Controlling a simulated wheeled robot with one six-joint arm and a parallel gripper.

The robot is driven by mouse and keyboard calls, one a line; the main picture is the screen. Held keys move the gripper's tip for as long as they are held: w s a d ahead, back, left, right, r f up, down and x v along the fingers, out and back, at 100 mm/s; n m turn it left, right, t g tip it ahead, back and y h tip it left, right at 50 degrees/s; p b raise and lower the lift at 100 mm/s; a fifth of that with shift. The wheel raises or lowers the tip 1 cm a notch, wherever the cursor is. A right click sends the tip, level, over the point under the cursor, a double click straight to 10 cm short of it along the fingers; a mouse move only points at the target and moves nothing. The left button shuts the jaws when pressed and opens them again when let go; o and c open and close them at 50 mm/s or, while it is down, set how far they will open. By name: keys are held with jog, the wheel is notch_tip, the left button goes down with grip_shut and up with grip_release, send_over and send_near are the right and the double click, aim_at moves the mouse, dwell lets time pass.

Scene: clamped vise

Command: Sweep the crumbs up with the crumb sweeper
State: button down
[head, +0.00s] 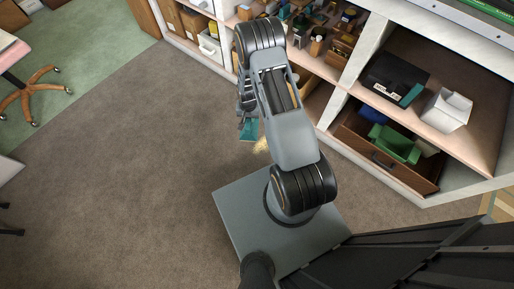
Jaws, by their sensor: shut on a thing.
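My gripper (245,112) hangs on the left side of my arm, pointing down and partly hidden by it. It is shut on a teal piece (249,130), which looks like the crumb sweeper; only its lower part shows below the fingers. A small pale yellow patch, which looks like the crumbs (261,145), lies just right of and below the sweeper. My arm hides part of that patch. I cannot tell whether the sweeper touches the crumbs or the surface under them.
A shelf unit (345,108) runs along the back and right, holding small goods, a black box (393,78) and a white container (446,110). An open drawer (385,160) holds a green item (396,146). Brown carpet (130,170) is clear at left; a wheeled chair (32,92) stands far left.

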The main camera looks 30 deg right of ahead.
jog(key=d+f+m+b, duration=0.2)
jog(key=f+b, duration=0.5)
jog(key=f, duration=0.7)
jog(key=s+d+f+m+b, duration=0.1)
jog(key=f+m+b, duration=0.1)
jog(key=f+b, duration=0.6)
jog(key=shift+s+d+f, duration=0.15)
jog(key=shift+d+f, duration=0.2)
jog(key=shift+f, duration=3.05)
jog(key=shift+f+b, duration=0.95)
jog(key=shift+f, duration=0.15)
